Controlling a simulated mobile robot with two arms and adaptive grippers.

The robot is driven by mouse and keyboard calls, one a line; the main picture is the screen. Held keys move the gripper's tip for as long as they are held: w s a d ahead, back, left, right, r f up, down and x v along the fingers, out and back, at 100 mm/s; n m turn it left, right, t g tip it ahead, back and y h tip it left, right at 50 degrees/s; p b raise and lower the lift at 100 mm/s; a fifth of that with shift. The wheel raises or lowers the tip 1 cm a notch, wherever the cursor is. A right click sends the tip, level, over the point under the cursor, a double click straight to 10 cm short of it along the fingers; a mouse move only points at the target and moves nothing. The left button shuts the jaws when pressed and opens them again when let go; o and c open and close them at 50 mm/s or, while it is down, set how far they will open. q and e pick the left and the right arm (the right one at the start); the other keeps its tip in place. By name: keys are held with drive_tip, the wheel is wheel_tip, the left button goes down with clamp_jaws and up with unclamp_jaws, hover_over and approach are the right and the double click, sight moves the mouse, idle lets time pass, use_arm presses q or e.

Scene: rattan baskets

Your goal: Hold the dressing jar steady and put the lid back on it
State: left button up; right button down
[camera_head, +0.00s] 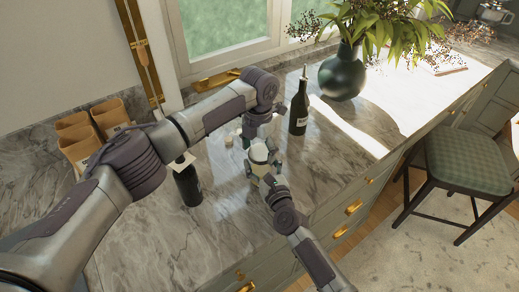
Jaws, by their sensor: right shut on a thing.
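The dressing jar (259,153) is a small pale, rounded thing on the marble counter near the middle of the head view. My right gripper (262,168) comes from the lower right and is shut on it; its fingers and wrist hide the jar's lower part. My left gripper (249,134) points down just above and behind the jar, close to it. Its fingers are small and partly hidden, so I cannot tell whether they are open or hold anything. I cannot make out the lid clearly. A small whitish piece (228,140) lies left of the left gripper.
A dark bottle (299,108) stands behind right, and another dark bottle (187,184) stands front left, under my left arm. Paper bags (80,140) are at the left. A dark green vase (342,76) with branches is at the back. The counter's front right is clear.

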use_arm(q)
drive_tip(key=shift+o, duration=0.3)
drive_tip(key=shift+d, duration=0.1)
use_arm(e)
drive_tip(key=shift+f, duration=0.1)
use_arm(q)
drive_tip(key=shift+r, duration=0.15)
drive_tip(key=shift+r, duration=2.15)
drive_tip(key=shift+c, duration=0.3)
